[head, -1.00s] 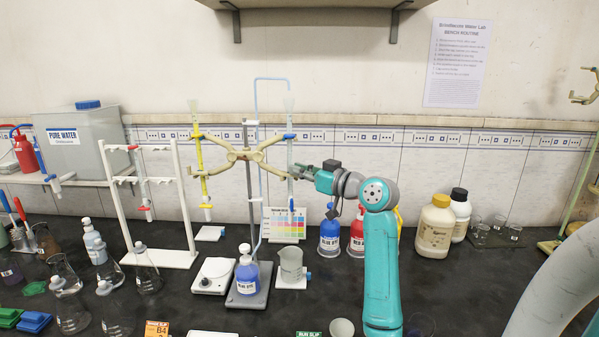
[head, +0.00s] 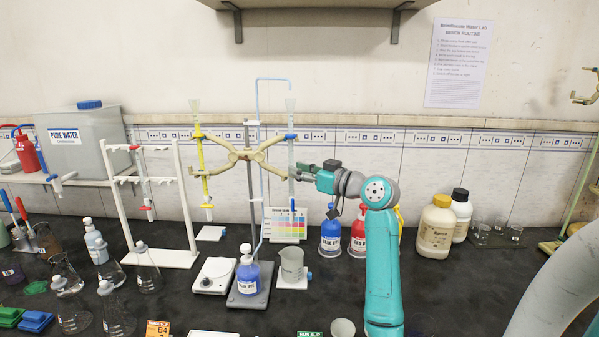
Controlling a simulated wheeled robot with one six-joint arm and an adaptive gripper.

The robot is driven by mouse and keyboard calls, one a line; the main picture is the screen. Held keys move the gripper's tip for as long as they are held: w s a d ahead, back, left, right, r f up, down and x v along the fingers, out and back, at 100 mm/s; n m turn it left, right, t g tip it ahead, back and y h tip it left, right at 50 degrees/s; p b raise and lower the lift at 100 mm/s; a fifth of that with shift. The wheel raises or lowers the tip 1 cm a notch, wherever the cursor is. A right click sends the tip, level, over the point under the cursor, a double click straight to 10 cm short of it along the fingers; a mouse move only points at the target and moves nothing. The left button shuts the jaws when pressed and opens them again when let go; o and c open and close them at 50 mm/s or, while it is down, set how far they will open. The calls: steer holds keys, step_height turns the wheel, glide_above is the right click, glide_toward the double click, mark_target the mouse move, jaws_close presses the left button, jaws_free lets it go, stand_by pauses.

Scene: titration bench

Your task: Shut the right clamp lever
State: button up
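The double burette clamp (head: 247,156) is a tan butterfly-shaped holder on the upright rod of a stand. Its right end bears a blue lever (head: 290,136) at the right burette (head: 291,165), a clear tube with light blue liquid. Its left end holds a yellow burette (head: 203,170). My gripper (head: 299,171) reaches in from the right, its tips close to the right burette and below the blue lever. I cannot tell whether it touches the tube. The fingers are small and seen side-on, so their opening is unclear.
Below stand a blue dye bottle (head: 248,271), a grey beaker (head: 292,262) and a colour chart (head: 289,224). Blue (head: 330,238) and red (head: 358,236) wash bottles stand under my arm. A white rack (head: 160,215) is at left. The wall is close behind.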

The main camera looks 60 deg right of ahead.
steer(key=shift+f+h, duration=0.2)
steer(key=shift+h, duration=0.1)
steer(key=a+m+g+h, duration=1.5)
steer(key=a+h, duration=0.1)
steer(key=a, duration=0.1)
steer(key=a+f+n+t+y, duration=0.2)
steer(key=a+f+n+t, duration=0.1)
steer(key=f, duration=0.6)
steer(key=w+a+f+n+t+y, duration=0.1)
steer(key=a+f+n+t+y, duration=0.1)
steer(key=f+n, duration=0.4)
steer(key=shift+a+f+t, duration=0.7)
steer(key=shift+f+t, duration=0.7)
steer(key=shift+f, duration=0.5)
steer(key=shift+w, duration=0.1)
